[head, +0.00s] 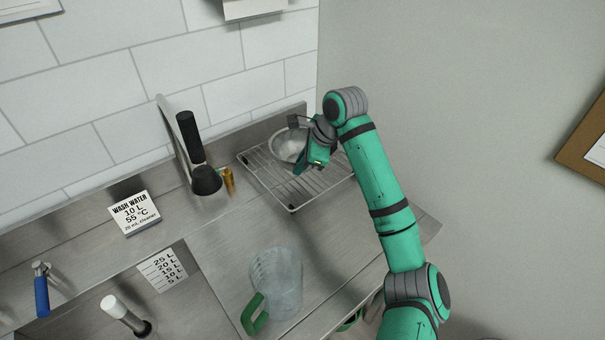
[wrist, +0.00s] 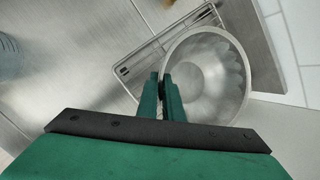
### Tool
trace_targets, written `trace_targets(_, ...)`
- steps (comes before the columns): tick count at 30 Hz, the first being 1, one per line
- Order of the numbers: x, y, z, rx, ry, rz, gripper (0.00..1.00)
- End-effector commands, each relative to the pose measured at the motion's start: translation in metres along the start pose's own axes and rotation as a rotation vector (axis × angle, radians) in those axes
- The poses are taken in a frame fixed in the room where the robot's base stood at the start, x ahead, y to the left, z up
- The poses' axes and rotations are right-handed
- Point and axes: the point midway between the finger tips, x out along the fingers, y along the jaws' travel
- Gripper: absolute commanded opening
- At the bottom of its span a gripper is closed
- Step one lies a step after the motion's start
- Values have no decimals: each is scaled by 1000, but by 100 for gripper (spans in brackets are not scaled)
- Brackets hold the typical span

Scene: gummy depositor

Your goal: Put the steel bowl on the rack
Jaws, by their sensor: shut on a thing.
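The steel bowl (head: 287,146) is a shiny round bowl over the wire rack (head: 292,208) at the back of the counter in the head view. In the wrist view the bowl (wrist: 215,72) is open side toward the camera, and the rack (wrist: 125,70) shows beyond its left side. My gripper (head: 303,158) is shut on the bowl's near rim; its fingers (wrist: 166,84) pinch the rim in the wrist view. I cannot tell whether the bowl's base touches the rack. The arm hides part of the bowl and rack in the head view.
A clear measuring jug (head: 277,283) with a green handle stands on the counter in front of the rack. A black-handled tool (head: 190,140), a small orange bottle (head: 228,181) and a wash water sign (head: 134,212) are left of the rack. A wall is close behind.

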Motion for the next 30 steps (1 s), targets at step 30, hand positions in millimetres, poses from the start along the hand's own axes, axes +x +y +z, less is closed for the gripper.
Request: trace_targets(30,42,2,-23,1,0,-1,25)
